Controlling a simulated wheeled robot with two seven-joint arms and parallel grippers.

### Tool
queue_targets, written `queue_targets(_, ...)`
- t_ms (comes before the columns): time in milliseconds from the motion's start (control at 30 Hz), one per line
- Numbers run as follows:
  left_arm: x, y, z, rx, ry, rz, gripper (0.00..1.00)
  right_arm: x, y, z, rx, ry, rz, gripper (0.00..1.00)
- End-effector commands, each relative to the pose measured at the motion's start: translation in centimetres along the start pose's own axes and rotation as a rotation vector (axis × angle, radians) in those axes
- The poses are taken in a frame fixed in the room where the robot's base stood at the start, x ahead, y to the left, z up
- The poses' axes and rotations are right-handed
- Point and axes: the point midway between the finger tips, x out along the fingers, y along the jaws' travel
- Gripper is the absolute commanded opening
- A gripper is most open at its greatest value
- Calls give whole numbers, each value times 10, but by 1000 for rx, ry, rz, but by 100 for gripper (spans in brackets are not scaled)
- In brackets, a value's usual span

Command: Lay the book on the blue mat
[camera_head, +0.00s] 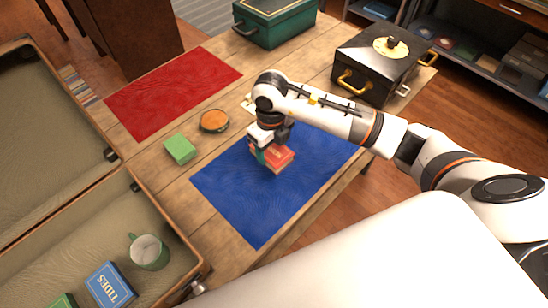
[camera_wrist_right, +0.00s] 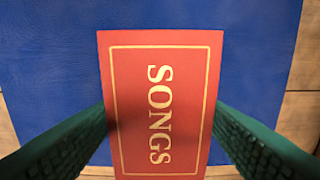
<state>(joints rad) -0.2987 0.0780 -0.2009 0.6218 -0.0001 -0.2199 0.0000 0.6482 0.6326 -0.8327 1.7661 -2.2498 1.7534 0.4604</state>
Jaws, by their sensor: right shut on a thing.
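A red book with the gold title SONGS (camera_head: 280,160) is over the blue mat (camera_head: 245,205), near its upper middle. My right gripper (camera_head: 270,153) is shut on this book from above. In the right wrist view the red book (camera_wrist_right: 160,60) sits between the two dark green fingers, cover facing the camera, with the blue mat (camera_wrist_right: 50,70) behind it. I cannot tell whether the book touches the mat. The gripper hides part of the book in the head view. My left gripper is not in view.
A red mat (camera_head: 170,92), green block (camera_head: 180,149) and orange-topped round dish (camera_head: 214,121) lie left of the blue mat. A black box (camera_head: 365,75) and green case (camera_head: 275,27) stand behind. An open suitcase (camera_head: 160,225) holds a blue TIDES book (camera_head: 108,286) and a mug (camera_head: 148,252).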

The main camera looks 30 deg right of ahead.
Motion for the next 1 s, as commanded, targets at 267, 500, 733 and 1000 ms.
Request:
queue_targets(267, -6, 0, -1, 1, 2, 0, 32, 28, 0, 0, -2, 1, -1, 35)
queue_targets(500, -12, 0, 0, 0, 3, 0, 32, 59, 0, 0, -2, -1, 0, 35)
queue_targets(733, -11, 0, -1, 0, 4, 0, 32, 61, 0, 0, -4, 3, 1, 35)
queue_targets(1000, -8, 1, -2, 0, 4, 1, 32, 64, 0, 0, -3, 2, 1, 83)
